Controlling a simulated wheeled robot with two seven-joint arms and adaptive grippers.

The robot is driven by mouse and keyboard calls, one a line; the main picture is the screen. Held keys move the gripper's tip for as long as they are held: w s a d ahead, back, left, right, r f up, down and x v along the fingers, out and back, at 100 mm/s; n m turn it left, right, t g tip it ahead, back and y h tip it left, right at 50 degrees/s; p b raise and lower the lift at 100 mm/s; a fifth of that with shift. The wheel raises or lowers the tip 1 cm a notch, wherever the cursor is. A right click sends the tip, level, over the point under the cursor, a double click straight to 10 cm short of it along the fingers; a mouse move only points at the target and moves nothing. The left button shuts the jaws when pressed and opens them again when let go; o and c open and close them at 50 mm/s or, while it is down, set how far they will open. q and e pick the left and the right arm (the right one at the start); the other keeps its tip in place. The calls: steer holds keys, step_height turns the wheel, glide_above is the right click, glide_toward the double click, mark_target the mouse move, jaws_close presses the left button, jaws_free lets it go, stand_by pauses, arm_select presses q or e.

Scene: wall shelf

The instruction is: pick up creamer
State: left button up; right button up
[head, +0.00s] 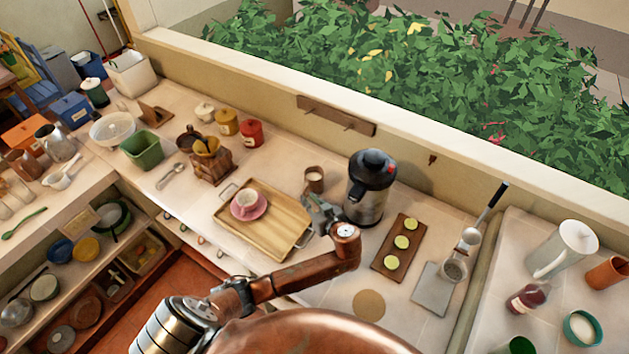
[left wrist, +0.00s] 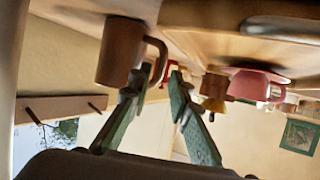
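A small brown cup with a handle, which looks like the creamer (head: 314,179), stands on the counter between the wooden tray and the black-topped dispenser. In the left wrist view, where the counter is at the top, the creamer (left wrist: 121,50) hangs upside down with its handle toward the middle. My left gripper (head: 316,208) is just in front of it in the head view. My right gripper is in neither view.
The wooden tray (head: 285,246) with a pink cup (head: 246,203) lies left of the gripper. The dispenser (head: 369,187) stands close on the right. A board with lime slices (head: 384,269) lies further right. The wall with a peg rack (head: 335,115) is behind.

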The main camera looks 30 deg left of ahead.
mark_target(304, 193)
arm_select(q)
steer(key=x, duration=0.3)
steer(key=shift+r+p, duration=0.1)
steer(key=shift+p, duration=0.25)
steer(key=shift+x, duration=1.05)
jaws_close()
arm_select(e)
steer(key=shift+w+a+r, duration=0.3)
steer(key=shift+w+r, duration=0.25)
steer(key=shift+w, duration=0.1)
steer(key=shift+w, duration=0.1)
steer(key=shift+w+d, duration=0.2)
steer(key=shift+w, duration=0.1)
